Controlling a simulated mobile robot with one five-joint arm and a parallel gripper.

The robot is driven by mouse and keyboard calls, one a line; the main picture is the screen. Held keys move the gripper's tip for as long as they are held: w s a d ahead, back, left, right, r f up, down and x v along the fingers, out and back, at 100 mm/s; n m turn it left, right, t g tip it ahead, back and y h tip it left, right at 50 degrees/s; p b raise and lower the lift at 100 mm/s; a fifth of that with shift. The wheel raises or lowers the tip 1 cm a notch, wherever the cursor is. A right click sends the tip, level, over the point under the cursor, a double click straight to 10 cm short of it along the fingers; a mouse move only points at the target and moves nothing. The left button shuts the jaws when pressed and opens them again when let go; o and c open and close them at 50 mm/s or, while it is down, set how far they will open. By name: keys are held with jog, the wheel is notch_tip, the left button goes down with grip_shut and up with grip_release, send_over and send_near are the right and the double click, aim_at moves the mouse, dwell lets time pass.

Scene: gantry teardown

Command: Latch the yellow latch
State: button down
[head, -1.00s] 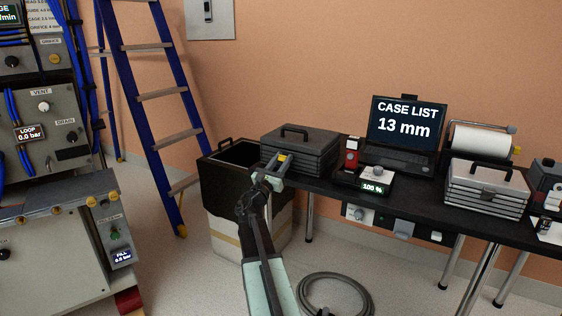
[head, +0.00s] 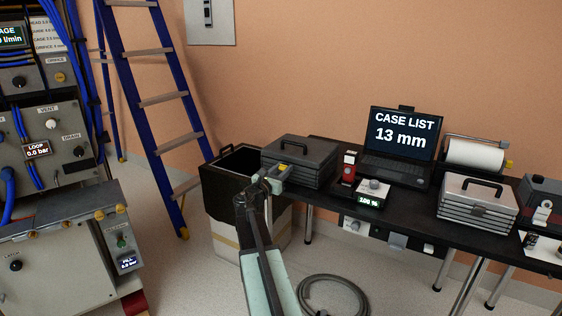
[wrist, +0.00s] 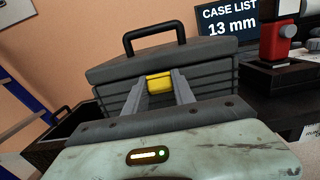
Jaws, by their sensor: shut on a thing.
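The yellow latch (wrist: 159,82) sits on the front face of a dark grey ribbed case (head: 312,160) with a black top handle. In the wrist view my gripper (wrist: 160,91) has its two grey fingers on either side of the latch and is shut on it. In the head view the yellow latch (head: 283,168) is a small patch at the tip of my gripper (head: 280,173), against the case's front left. The fingers hide part of the latch. I cannot tell whether it is fastened. The case lid looks closed.
The case stands on the left end of a black bench (head: 420,207). A black open bin (head: 222,190) is left of it. A red device (head: 350,167), a laptop (head: 400,140) and a silver case (head: 478,203) are to the right. A hose coil (head: 335,284) lies on the floor.

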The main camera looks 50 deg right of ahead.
jog(key=p, duration=0.1)
jog(key=r+y+p, duration=0.1)
jog(key=p, duration=0.1)
jog(key=shift+d+r+y, duration=0.1)
jog(key=shift+d+y, duration=0.15)
jog(key=shift+y, duration=0.05)
jog(key=shift+g+p, duration=0.3)
jog(key=shift+p, duration=0.3)
jog(key=shift+s+d+f+y, duration=0.1)
jog(key=shift+f+y, duration=0.15)
jog(key=shift+y, duration=0.05)
jog(key=c, duration=1)
grip_release()
jog(key=shift+c, duration=0.2)
